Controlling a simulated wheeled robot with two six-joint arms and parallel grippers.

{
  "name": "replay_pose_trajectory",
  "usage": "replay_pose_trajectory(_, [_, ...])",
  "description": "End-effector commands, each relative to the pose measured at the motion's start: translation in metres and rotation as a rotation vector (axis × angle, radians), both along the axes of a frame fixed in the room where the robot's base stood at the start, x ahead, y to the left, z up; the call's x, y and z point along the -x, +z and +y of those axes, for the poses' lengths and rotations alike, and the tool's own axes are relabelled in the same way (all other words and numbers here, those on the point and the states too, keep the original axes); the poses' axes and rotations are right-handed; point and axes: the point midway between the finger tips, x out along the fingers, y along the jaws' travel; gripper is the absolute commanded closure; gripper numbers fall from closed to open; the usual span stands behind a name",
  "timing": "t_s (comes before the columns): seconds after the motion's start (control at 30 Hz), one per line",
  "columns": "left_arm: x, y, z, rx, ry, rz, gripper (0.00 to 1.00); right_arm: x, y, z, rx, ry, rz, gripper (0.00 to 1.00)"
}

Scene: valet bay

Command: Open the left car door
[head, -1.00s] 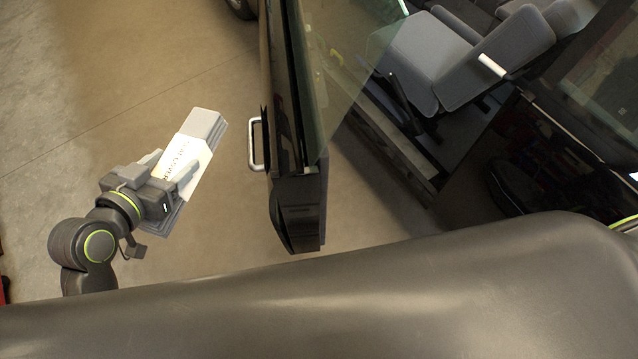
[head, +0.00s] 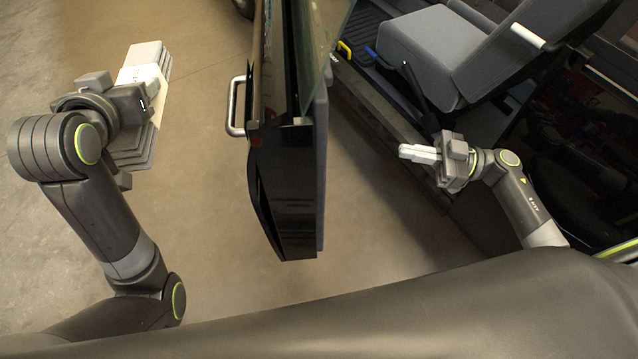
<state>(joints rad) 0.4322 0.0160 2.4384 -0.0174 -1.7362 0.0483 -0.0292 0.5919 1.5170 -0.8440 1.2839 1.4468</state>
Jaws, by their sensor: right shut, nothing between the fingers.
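The dark car door (head: 288,180) stands swung out from the car, seen nearly edge-on, with floor showing between it and the sill (head: 385,125). Its silver bar handle (head: 233,105) is on the door's left, outer side. My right gripper (head: 405,152) is shut and empty, in the gap between the door's inner side and the car; its pale fingers point left toward the door, apart from it. My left gripper (head: 112,125) is left of the door, away from the handle. It appears shut on a grey layered stack (head: 145,55) with a pale label.
A grey car seat (head: 430,50) is inside the car on the right. The brown floor left of the door and below the gap is clear.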

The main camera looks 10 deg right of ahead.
Motion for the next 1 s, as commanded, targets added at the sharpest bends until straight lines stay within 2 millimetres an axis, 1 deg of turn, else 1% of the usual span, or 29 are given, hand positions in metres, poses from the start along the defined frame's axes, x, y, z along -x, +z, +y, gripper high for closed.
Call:
replay_pose_trajectory(0.03, [-0.001, -0.005, -0.001, 0.003, 0.016, -0.007, 0.80, 0.008, -0.005, 0.004, 0.030, 0.072, 0.002, 1.00])
replay_pose_trajectory(0.1, [-0.002, -0.004, -0.001, 0.002, 0.035, -0.006, 0.80, 0.018, -0.004, 0.008, 0.062, 0.147, 0.015, 1.00])
replay_pose_trajectory(0.2, [-0.002, -0.003, -0.001, 0.001, 0.054, -0.003, 0.80, 0.026, -0.003, 0.012, 0.092, 0.210, 0.032, 1.00])
replay_pose_trajectory(0.37, [-0.002, 0.000, -0.001, -0.001, 0.062, -0.001, 0.80, 0.029, 0.000, 0.023, 0.102, 0.234, 0.038, 1.00])
replay_pose_trajectory(0.47, [-0.002, 0.001, 0.000, -0.002, 0.061, -0.001, 0.80, 0.027, 0.001, 0.038, 0.098, 0.233, 0.036, 1.00])
replay_pose_trajectory(0.8, [-0.002, 0.001, -0.001, -0.002, 0.060, -0.001, 0.80, 0.019, 0.000, 0.104, 0.096, 0.230, 0.036, 1.00])
replay_pose_trajectory(1.0, [-0.002, 0.000, -0.001, -0.002, 0.060, -0.001, 0.80, 0.016, 0.000, 0.134, 0.097, 0.229, 0.036, 1.00])
